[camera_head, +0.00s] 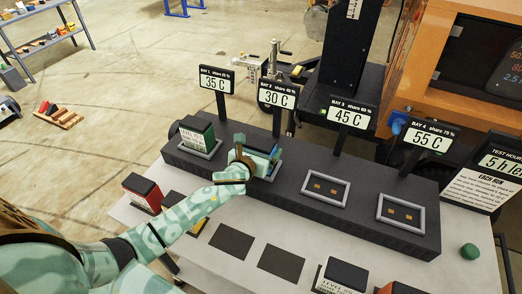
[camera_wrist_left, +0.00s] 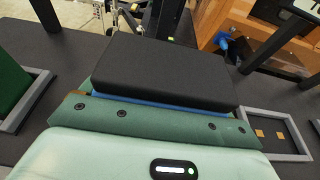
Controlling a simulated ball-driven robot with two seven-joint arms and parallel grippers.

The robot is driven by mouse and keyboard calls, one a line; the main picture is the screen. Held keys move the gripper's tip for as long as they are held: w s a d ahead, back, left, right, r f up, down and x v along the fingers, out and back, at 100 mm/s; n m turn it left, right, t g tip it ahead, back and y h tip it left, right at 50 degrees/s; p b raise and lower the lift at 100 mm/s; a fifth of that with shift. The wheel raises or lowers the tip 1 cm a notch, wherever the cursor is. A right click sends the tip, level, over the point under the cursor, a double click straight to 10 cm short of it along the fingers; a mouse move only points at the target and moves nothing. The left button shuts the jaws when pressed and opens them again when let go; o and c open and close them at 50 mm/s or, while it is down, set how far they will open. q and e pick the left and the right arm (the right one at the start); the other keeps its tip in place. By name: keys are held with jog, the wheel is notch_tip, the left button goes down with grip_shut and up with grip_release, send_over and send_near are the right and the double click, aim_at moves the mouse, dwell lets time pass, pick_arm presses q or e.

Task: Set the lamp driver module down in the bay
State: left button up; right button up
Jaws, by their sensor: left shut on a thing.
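My left gripper (camera_head: 257,160) is shut on a module with a black top and blue sides (camera_wrist_left: 165,72), at the second bay (camera_head: 275,172) of the dark bench, under the 30 C sign. The gripper and module hide most of that bay's grey frame, so I cannot tell whether the module rests on the bay floor. The first bay, under the 35 C sign, holds a green module (camera_head: 199,136). The third bay (camera_head: 325,188) and fourth bay (camera_head: 401,213) are empty, with orange contacts showing. My right gripper is not in view.
A red module (camera_head: 142,193) stands on the pale table at left. A black-topped white module (camera_head: 341,276) stands at the front. Bare dark pads (camera_head: 281,263) lie between. A green ball (camera_head: 469,251) sits at right. Sign posts rise behind the bays.

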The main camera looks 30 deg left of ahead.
pick_arm(q)
jog(key=shift+r, duration=0.1)
jog(key=o, duration=1.2)
jog(key=shift+s+r, duration=0.1)
jog(key=shift+s, duration=0.2)
jog(key=p+v, duration=0.3)
jog(key=v, duration=0.8)
jog(key=shift+s, duration=0.25)
